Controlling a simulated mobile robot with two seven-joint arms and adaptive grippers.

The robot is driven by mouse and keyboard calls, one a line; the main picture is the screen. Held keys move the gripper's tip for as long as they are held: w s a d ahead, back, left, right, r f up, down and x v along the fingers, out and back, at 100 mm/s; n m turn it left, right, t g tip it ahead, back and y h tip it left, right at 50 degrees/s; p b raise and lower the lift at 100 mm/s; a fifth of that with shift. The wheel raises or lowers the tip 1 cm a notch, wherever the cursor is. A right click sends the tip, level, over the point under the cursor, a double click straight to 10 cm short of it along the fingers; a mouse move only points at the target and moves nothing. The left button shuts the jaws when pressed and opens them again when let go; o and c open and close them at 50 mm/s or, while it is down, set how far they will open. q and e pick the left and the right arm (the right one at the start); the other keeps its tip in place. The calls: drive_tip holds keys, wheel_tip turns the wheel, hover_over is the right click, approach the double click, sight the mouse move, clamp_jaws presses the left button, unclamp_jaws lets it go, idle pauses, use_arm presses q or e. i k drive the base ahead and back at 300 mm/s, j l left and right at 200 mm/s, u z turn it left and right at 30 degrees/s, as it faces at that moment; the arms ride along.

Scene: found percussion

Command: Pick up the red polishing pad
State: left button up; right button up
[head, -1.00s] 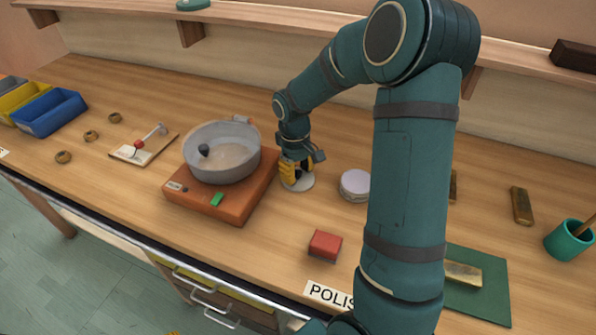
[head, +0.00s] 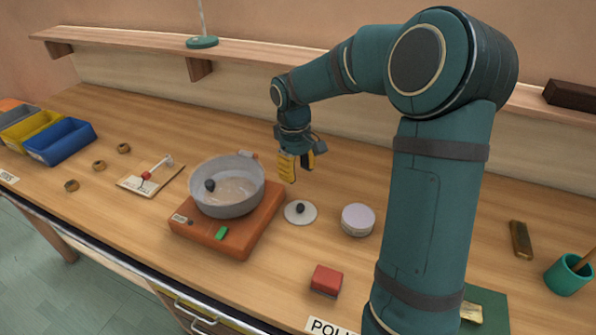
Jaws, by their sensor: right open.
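The red polishing pad (head: 326,280) is a small block with a red top and a darker base. It sits on the wooden bench near the front edge, just behind a partly visible label (head: 329,328). My right gripper (head: 297,176) has yellow fingers and is open and empty. It is raised above the bench, behind a white disc with a dark knob (head: 300,211) and well back from the pad. My left gripper is not in view.
A metal pan (head: 227,186) sits on an orange base (head: 226,236) left of the pad. A round pale tin (head: 357,220) stands behind the pad. My right arm covers the bench to the pad's right. The bench between disc and pad is clear.

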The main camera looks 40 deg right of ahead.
sight(328, 282)
drive_tip(key=k+j, duration=0.75)
drive_tip(key=j, duration=0.2)
